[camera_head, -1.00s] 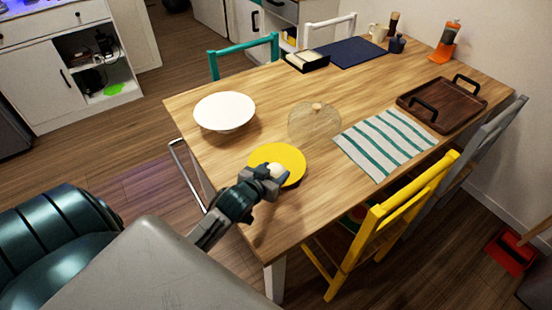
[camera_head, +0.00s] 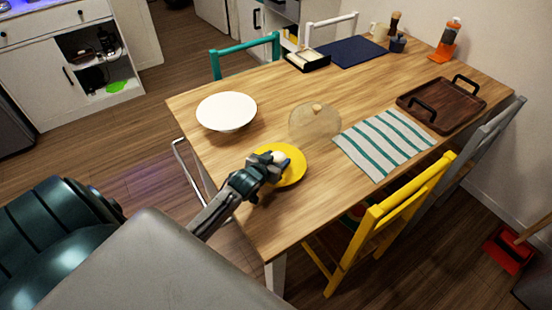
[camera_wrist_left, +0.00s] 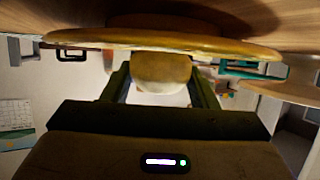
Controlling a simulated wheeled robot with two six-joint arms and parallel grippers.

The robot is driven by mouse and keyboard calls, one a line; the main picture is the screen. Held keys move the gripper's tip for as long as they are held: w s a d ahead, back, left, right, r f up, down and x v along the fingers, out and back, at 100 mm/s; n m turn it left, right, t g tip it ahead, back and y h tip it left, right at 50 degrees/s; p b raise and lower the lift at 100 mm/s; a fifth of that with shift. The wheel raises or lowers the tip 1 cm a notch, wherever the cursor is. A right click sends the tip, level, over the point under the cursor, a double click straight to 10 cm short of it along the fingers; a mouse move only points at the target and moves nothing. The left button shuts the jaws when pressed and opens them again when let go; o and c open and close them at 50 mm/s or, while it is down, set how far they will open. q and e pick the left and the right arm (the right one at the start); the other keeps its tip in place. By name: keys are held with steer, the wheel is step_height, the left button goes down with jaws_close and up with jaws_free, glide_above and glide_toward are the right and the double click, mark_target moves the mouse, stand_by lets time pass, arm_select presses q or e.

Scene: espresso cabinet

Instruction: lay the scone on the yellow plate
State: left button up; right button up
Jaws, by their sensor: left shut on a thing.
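The yellow plate (camera_head: 296,173) lies flat near the front left of the wooden table. My left gripper (camera_head: 273,164) is over the plate, shut on the pale scone (camera_head: 279,157). In the left wrist view the scone (camera_wrist_left: 161,72) sits between the two fingers (camera_wrist_left: 161,88), right against the plate's edge (camera_wrist_left: 225,46) in the picture. I cannot tell whether the scone touches the plate. The gripper hides the plate's left part in the head view. My right gripper is not in view.
A clear dome (camera_head: 315,122) stands just behind the plate. A white bowl-like dish (camera_head: 227,110) is behind left. A striped cloth (camera_head: 384,144) and a dark tray (camera_head: 441,104) lie to the right. A yellow chair (camera_head: 384,220) stands at the front side.

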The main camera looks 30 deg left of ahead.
arm_select(q)
steer(key=o, duration=1)
steer(key=shift+f, duration=0.1)
steer(key=shift+c, duration=0.2)
steer(key=shift+s, duration=0.1)
steer(key=b+v, duration=0.1)
steer(key=v, duration=1.1)
